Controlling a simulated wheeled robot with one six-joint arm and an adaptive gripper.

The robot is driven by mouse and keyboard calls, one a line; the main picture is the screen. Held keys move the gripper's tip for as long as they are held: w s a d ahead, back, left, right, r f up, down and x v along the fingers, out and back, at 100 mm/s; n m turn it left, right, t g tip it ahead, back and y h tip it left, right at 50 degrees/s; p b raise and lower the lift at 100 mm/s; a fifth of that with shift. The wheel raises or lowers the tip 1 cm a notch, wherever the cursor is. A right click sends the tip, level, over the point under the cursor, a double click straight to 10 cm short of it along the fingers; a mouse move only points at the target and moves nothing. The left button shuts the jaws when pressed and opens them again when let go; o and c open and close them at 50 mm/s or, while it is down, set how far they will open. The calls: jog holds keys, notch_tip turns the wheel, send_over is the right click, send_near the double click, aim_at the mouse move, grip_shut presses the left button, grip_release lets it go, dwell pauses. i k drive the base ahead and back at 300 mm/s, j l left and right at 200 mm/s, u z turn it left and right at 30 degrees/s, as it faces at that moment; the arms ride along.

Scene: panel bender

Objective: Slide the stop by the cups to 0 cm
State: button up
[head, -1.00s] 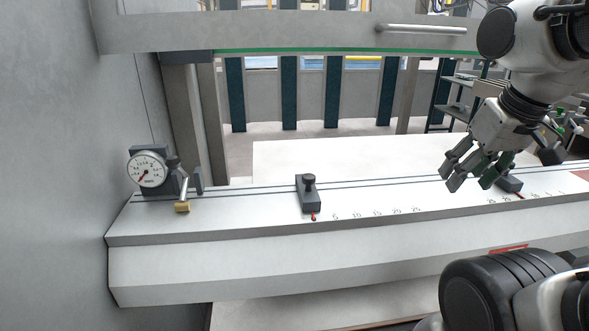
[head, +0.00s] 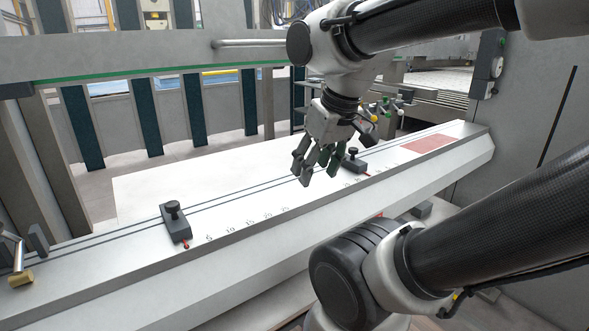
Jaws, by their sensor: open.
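A dark stop (head: 354,161) with a red pointer sits on the white rail ledge (head: 235,235), right of the middle in the head view. It is the stop nearer the small cup-like parts (head: 388,112) behind the ledge. My gripper (head: 317,172) is open and empty, fingers pointing down, just left of this stop in the picture. I cannot tell whether it touches the stop. A second dark stop (head: 176,222) with a round knob and red pointer sits farther left. Scale marks (head: 248,222) run along the ledge; the figures by the right stop are too small to read.
A brass-tipped lever (head: 20,276) stands at the far left of the ledge. A red patch (head: 428,144) lies toward its right end. A grey beam with a green strip (head: 150,70) crosses above the ledge. The ledge between the two stops is clear.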

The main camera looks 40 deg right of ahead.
aim_at(352, 163)
jog(key=l, duration=0.65)
jog(key=i+l, duration=0.1)
jog(key=l, duration=0.55)
jog(key=z, duration=0.05)
